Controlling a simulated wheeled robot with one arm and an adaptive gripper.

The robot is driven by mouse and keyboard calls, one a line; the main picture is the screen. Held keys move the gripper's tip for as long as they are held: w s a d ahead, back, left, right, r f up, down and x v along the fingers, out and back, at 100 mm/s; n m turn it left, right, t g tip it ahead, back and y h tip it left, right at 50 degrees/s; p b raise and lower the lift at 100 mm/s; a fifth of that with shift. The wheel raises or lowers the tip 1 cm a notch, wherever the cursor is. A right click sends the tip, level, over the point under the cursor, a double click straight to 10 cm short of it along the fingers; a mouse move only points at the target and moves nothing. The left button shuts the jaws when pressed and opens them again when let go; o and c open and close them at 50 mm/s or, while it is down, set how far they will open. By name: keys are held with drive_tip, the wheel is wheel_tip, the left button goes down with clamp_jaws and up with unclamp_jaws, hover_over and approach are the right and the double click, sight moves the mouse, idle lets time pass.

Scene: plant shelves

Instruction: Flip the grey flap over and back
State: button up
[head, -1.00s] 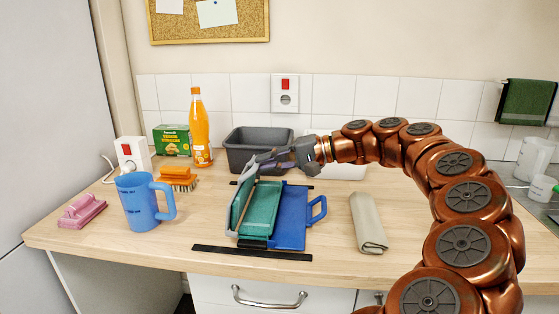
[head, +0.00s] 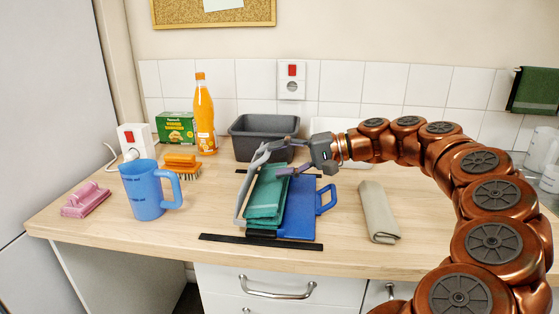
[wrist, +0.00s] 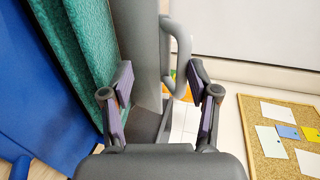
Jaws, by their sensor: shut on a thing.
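The grey flap (head: 241,208) stands steeply tilted at the left side of the blue board (head: 302,214) on the worktop. A green cloth (head: 268,196) lies against its right side. In the wrist view the flap (wrist: 140,45) is a grey panel with a grey loop handle (wrist: 183,55) on it. The green cloth (wrist: 85,40) is left of it there, and the blue board (wrist: 35,90) further left. My gripper (head: 273,160) is at the flap's upper far end. In the wrist view my gripper's fingers (wrist: 163,105) are either side of the flap's edge, shut on it. The exact contact is partly hidden.
A dark grey tub (head: 262,135) stands just behind the gripper. A blue jug (head: 147,190), a brush (head: 180,167) and an orange bottle (head: 204,120) are to the left. A folded beige cloth (head: 378,212) lies right. A black strip (head: 260,242) runs along the front.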

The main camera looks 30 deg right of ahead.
drive_tip(key=shift+f, duration=0.15)
drive_tip(key=v, duration=1.2)
drive_tip(key=shift+r, duration=0.25)
drive_tip(key=shift+s, duration=0.15)
idle(0.3)
